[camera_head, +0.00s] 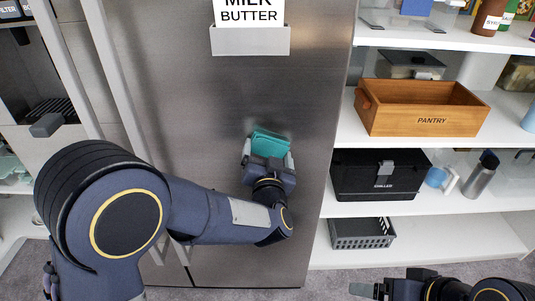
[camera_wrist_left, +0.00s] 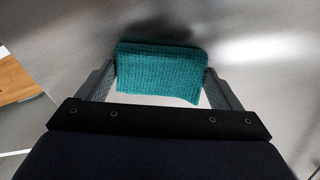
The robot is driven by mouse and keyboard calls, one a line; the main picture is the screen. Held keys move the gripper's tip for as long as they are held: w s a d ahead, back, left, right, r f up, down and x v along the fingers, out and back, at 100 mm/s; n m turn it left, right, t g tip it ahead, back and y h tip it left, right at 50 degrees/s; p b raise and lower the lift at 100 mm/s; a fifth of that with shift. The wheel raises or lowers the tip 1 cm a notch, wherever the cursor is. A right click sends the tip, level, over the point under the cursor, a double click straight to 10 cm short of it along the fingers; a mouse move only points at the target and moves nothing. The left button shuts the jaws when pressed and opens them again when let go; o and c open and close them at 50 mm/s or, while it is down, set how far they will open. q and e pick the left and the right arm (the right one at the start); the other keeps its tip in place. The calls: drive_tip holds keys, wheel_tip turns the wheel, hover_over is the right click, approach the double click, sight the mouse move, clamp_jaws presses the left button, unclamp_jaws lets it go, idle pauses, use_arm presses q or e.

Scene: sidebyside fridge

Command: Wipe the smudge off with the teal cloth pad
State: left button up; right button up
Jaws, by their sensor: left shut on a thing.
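The teal cloth pad (camera_head: 270,141) is at the steel fridge door (camera_head: 225,110), below the label holder. My left gripper (camera_head: 267,160) is shut on the pad from its two sides. In the left wrist view the knitted pad (camera_wrist_left: 160,72) sits between the fingertips (camera_wrist_left: 160,88), close to or against the door; I cannot tell if it touches. A faint whitish smear, perhaps the smudge, shows on the steel around the pad's upper edge; the pad may hide part of it. My right gripper (camera_head: 367,290) is at the bottom right, apart from the door; its jaw opening is unclear.
A label holder with a milk and butter card (camera_head: 250,40) is fixed on the door above. Long door handles (camera_head: 118,80) run at the left. White shelves at the right hold a wooden pantry box (camera_head: 420,108), a black chiller box (camera_head: 378,175) and a grey basket (camera_head: 361,233).

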use_arm(q)
drive_tip(key=shift+d, duration=0.7)
drive_tip(key=shift+s, duration=0.1)
drive_tip(key=shift+s, duration=2.8)
